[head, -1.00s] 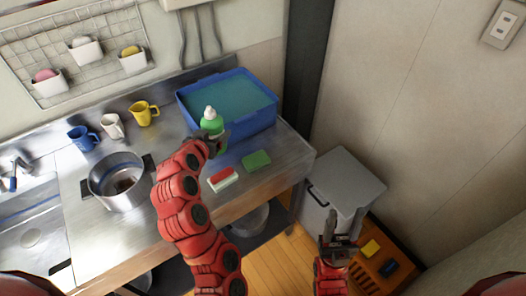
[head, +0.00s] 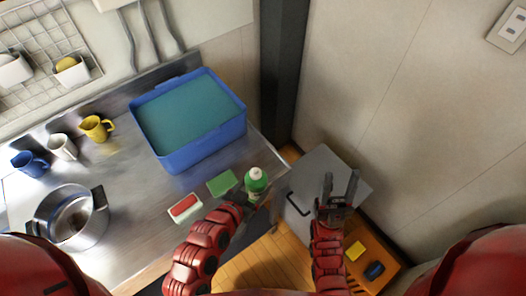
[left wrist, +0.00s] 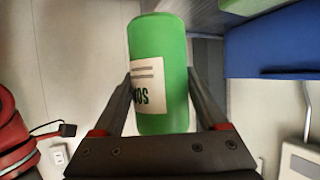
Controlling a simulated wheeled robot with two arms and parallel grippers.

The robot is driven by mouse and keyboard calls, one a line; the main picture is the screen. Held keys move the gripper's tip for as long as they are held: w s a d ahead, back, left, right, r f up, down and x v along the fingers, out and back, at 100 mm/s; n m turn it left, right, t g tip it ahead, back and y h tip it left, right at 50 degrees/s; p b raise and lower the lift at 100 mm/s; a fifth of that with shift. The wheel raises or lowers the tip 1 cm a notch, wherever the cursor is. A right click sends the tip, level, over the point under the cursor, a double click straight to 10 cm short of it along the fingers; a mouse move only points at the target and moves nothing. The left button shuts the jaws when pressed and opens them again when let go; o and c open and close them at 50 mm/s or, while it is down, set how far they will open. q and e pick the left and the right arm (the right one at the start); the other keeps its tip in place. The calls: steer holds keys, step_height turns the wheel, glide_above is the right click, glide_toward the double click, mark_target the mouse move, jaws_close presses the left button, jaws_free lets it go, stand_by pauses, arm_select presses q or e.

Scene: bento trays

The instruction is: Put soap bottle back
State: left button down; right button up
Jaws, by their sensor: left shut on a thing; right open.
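The green soap bottle (head: 256,181) with a white cap is at the front right corner of the metal counter in the head view. My left gripper (head: 246,195) is shut on it. In the left wrist view the green bottle (left wrist: 158,60), with a white label, sits between the two fingers. I cannot tell whether it touches the counter. My right gripper (head: 338,188) is open and empty, in front of the grey bin to the right of the counter.
A blue tub (head: 190,160) stands at the back of the counter. A green sponge (head: 222,183) and a red-and-white sponge (head: 185,207) lie near the bottle. A pot (head: 72,222) and cups stand left. The grey bin (head: 325,165) stands right of the counter.

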arm_select(q)
steer(key=w+b, duration=0.3)
steer(key=w+f+b, duration=0.1)
steer(key=w+b, duration=0.5)
steer(key=shift+w+d+f, duration=0.1)
steer(key=shift+d+f, duration=0.25)
steer(key=shift+f, duration=0.05)
steer(key=w, duration=0.1)
steer(key=w+f+p, duration=0.1)
steer(key=w, duration=0.1)
steer(key=w+f, duration=0.1)
steer(key=w, duration=0.1)
steer(key=shift+w+d+f, duration=0.15)
steer(key=shift+d, duration=0.05)
steer(key=shift+f, duration=0.4)
steer(key=shift+f, duration=0.1)
